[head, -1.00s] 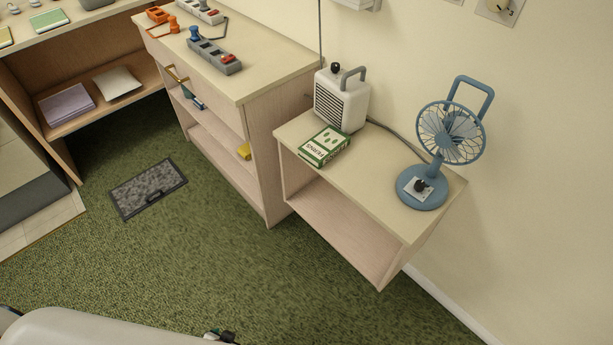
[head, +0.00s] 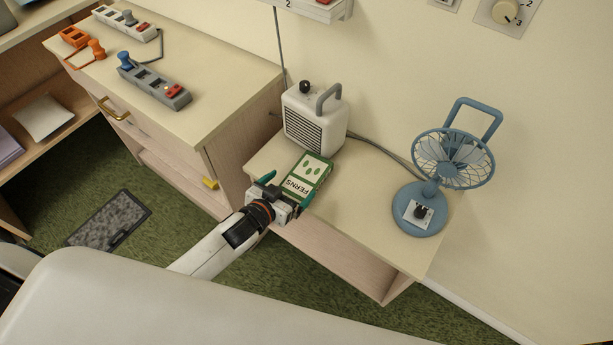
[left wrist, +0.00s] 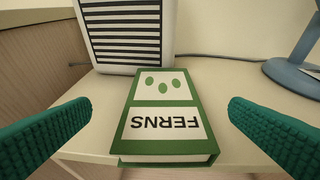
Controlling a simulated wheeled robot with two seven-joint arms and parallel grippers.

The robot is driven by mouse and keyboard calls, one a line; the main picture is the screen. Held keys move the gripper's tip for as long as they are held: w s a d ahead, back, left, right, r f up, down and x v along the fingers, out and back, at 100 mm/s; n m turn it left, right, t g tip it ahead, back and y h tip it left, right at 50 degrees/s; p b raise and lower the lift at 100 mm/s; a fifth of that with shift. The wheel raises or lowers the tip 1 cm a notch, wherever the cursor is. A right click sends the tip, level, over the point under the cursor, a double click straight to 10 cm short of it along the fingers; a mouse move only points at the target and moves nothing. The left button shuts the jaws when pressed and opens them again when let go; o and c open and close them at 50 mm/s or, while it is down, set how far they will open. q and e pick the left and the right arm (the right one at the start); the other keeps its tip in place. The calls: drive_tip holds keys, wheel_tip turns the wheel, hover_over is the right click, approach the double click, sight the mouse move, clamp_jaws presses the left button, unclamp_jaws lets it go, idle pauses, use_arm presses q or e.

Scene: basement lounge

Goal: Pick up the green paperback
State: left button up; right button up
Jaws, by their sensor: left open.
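The green paperback (head: 306,178), with a white label reading "FERNS", lies flat on the small side table, in front of the white heater. In the left wrist view the book (left wrist: 167,119) lies centred ahead, its spine end toward me. My left gripper (head: 287,190) is at the near edge of the table, at the book's near end. Its two green fingers (left wrist: 160,122) are open, one on each side of the book, with gaps between them and the cover. My right gripper does not show.
The white heater (head: 315,118) stands just behind the book. A blue fan (head: 420,210) stands on the right of the side table (head: 365,220). A taller cabinet (head: 215,95) with power strips is at the left. The table between book and fan is clear.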

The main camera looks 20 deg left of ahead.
sight(305, 176)
use_arm(q)
drive_tip(key=shift+x, duration=1)
drive_tip(key=shift+f+x, duration=0.15)
drive_tip(key=shift+x, duration=1.15)
drive_tip(key=shift+f+x, duration=0.2)
drive_tip(key=shift+x, duration=1.1)
drive_tip(key=shift+s+d, duration=0.15)
drive_tip(key=shift+s, duration=0.05)
drive_tip(key=c, duration=1)
drive_tip(key=shift+c, duration=0.2)
drive_tip(key=shift+r, duration=0.2)
